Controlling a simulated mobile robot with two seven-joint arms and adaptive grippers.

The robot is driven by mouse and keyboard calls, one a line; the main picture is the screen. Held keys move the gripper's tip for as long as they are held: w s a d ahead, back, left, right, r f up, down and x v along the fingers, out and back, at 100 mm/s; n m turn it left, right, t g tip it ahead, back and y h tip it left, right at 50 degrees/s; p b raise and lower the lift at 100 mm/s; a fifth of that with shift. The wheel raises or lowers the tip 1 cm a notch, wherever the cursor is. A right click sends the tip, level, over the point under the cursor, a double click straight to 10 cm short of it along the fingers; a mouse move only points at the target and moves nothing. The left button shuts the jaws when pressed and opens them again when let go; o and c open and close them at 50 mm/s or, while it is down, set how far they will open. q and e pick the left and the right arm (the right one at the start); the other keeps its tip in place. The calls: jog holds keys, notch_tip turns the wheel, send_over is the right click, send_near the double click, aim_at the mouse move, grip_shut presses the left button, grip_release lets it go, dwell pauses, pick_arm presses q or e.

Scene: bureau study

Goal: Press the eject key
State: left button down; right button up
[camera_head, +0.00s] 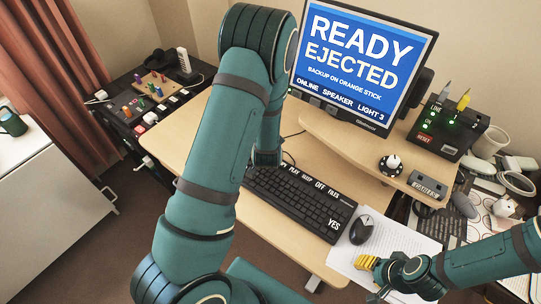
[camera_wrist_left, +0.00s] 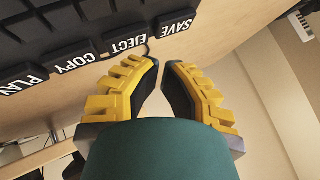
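The eject key (camera_wrist_left: 126,43) is a black key with white EJECT lettering, in the wrist view between the save key (camera_wrist_left: 174,27) and the copy key (camera_wrist_left: 74,63). My left gripper (camera_wrist_left: 161,63) has its yellow fingertips just off the keyboard's labelled edge, near the eject and save keys, with a narrow empty gap between them. In the head view my left arm hides that end of the black keyboard (camera_head: 305,203). The monitor (camera_head: 352,59) reads READY EJECTED. My right gripper (camera_head: 367,262) is over papers at the lower right; its finger gap is unclear.
A mouse (camera_head: 362,229) lies right of the keyboard. A wooden monitor stand (camera_head: 335,137) rises behind it. A black box with green lights (camera_head: 447,127), a small grey box (camera_head: 427,185) and a round black-and-white object (camera_head: 391,164) are at the right. A cluttered black side unit (camera_head: 115,123) stands left.

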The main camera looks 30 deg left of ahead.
pick_arm(q)
jog(key=shift+r+p, duration=2.05)
jog(key=shift+r, duration=0.5)
pick_arm(e)
notch_tip(320, 180, up, 4)
jog(key=shift+r, duration=0.1)
pick_arm(q)
jog(key=shift+f, duration=0.1)
pick_arm(e)
jog(key=shift+w, duration=0.1)
